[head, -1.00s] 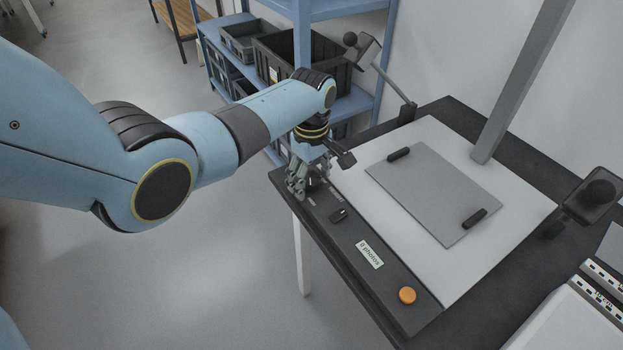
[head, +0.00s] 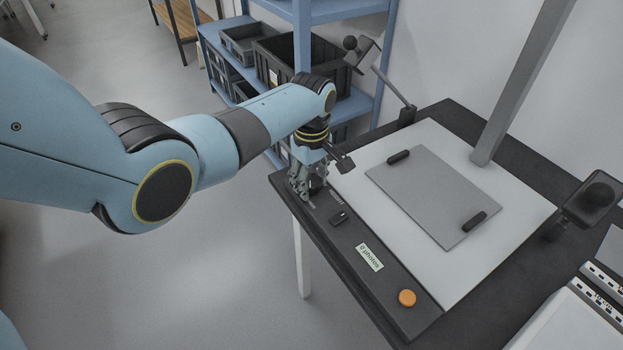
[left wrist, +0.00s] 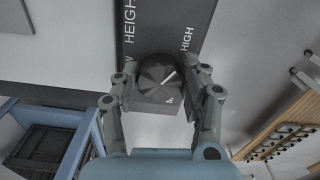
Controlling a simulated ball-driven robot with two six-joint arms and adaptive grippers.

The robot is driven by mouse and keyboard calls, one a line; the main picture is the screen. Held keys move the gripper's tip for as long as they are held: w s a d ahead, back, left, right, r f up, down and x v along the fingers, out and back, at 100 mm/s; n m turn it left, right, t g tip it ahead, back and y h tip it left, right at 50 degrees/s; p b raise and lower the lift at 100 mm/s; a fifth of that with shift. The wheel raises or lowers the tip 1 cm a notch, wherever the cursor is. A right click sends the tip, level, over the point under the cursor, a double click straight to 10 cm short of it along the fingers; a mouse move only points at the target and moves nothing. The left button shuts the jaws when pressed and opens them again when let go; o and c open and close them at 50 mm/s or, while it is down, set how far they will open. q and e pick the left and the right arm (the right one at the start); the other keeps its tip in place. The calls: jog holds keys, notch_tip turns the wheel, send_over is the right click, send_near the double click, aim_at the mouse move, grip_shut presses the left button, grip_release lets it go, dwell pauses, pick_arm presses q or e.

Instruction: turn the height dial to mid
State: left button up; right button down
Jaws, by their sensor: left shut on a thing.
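The height dial (left wrist: 158,76) is a dark round knob with a white pointer line, seen in the left wrist view. Its line points to the upper right of that picture, towards the side of the word HIGH. The word HEIGHT is above, and another label at the left is partly hidden. My left gripper (left wrist: 160,96) is shut on the dial, one finger on each side. In the head view my left gripper (head: 308,195) reaches down at the far left end of the dark control strip (head: 345,262) and mostly hides the dial. My right gripper is not in view.
On the strip are a small black switch (head: 339,217), a "0 photos" display (head: 369,257) and an orange button (head: 407,298). A grey plate (head: 425,190) with two black handles lies on the white board (head: 350,190). A grey post (head: 522,85) and dark lamps (head: 592,200) stand around it.

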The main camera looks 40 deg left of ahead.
pick_arm(q)
jog(key=m+p, duration=0.2)
jog(key=m, duration=0.2)
jog(key=shift+r, duration=0.1)
jog(key=m+p, duration=0.1)
jog(key=m, duration=0.2)
jog(key=shift+s, duration=0.1)
jog(key=m+p, duration=0.1)
jog(key=m, duration=0.2)
jog(key=shift+a+m, duration=0.1)
jog(key=shift+m, duration=0.2)
jog(key=m, duration=0.6)
jog(key=shift+a+p, duration=0.15)
jog(key=shift+p, duration=0.25)
jog(key=m, duration=0.6)
jog(key=shift+a+m, duration=0.1)
jog(key=shift+m, duration=0.2)
jog(key=o, duration=1.2)
